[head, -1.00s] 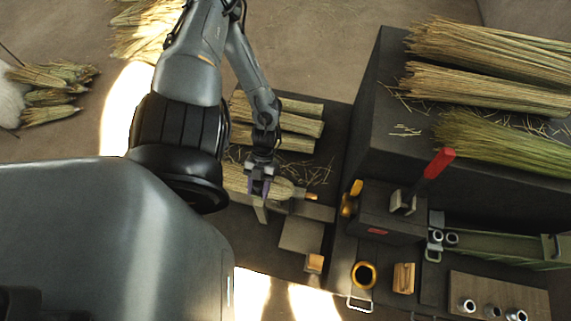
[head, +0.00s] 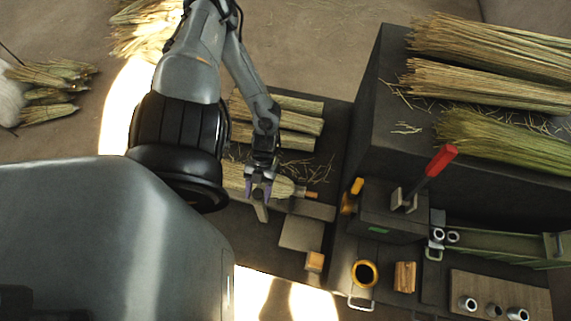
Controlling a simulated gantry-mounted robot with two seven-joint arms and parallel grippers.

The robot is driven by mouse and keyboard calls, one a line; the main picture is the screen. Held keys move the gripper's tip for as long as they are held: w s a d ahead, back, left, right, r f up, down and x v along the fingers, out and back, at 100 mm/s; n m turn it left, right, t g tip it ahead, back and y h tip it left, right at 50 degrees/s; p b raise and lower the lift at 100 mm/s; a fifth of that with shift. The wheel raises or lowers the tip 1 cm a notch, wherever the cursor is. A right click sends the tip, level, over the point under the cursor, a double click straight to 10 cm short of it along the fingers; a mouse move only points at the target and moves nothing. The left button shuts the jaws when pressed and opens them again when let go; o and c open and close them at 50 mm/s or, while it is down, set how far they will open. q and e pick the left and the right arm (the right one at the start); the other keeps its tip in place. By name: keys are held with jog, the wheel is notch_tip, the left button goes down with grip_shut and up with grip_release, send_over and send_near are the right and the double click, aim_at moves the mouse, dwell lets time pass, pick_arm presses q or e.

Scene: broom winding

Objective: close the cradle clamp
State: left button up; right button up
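A straw broom bundle (head: 284,188) with a short orange-brown end lies on the dark bench, in what looks like the cradle. My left gripper (head: 260,198) is over the bundle, pointing down. Its two purple fingers look spread, with no thing seen held between them. The gripper hides part of the bundle and cradle, so I cannot tell how the clamp sits. My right gripper is not in view.
A dark box (head: 390,220) with a red lever (head: 440,160) and a lit green indicator (head: 379,230) stands to the right. Straw bundles (head: 495,90) lie on the raised block behind. Cut bundles (head: 290,123) lie beyond the cradle. A small orange block (head: 315,261) stands in front.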

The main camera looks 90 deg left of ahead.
pick_arm(q)
jog(key=shift+o, duration=0.2)
jog(key=p+v, duration=0.1)
jog(key=v, duration=0.9)
jog(key=shift+a+r, duration=0.25)
jog(key=shift+r, duration=0.05)
jog(key=shift+w, duration=0.1)
